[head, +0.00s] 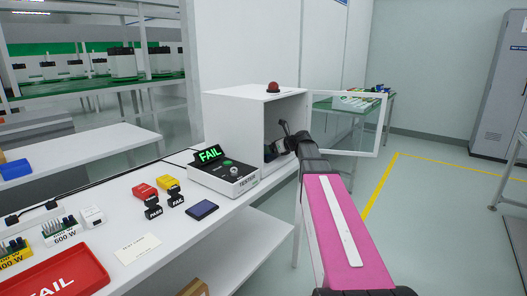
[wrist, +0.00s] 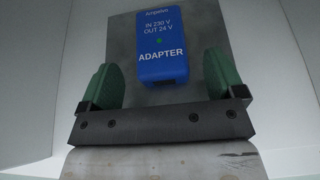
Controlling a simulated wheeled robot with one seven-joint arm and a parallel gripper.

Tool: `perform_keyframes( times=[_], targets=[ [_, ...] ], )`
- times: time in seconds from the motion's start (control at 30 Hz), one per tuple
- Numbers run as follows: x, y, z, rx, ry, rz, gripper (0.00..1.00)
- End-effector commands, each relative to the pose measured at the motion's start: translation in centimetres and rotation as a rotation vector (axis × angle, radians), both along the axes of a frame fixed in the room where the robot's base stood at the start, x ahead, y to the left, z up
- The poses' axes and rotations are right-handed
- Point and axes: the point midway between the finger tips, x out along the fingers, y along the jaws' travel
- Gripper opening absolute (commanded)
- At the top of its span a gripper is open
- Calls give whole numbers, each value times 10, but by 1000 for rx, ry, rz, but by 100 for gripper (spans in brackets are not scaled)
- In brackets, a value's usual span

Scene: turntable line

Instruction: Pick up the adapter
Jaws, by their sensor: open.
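In the wrist view, the blue adapter (wrist: 163,45) lies ahead between the two green fingers of my gripper (wrist: 161,75). White print on it reads "ADAPTER", with "IN 230 V" and "OUT 24 V" above. My gripper is open, with a gap between each finger and the adapter. In the head view, my arm reaches into the white test box (head: 240,125), whose front is open. My gripper and the adapter are hidden there by the arm and the box wall.
The box's framed door (head: 382,125) stands open to the right of my arm. A tester (head: 225,175) showing "FAIL" stands before the box. Red and yellow stamps, a dark blue pad (head: 202,210) and a red FAIL tray (head: 55,283) are on the white table.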

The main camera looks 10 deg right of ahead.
Motion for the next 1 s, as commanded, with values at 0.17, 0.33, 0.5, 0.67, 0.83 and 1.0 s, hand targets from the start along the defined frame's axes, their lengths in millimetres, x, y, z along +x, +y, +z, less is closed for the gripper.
perform_keyframes(
  times=[0.17, 0.33, 0.5, 0.67, 0.83, 1.0],
  targets=[
    [21, 17, -7, 0, 1, 2, 88],
    [30, 27, -13, 0, 1, 1, 88],
    [29, 27, -13, 0, 0, 0, 88],
    [29, 27, -13, 0, 0, 0, 46],
    [29, 27, -13, 0, 0, 0, 23],
    [29, 27, -13, 0, 0, 0, 23]
  ],
)
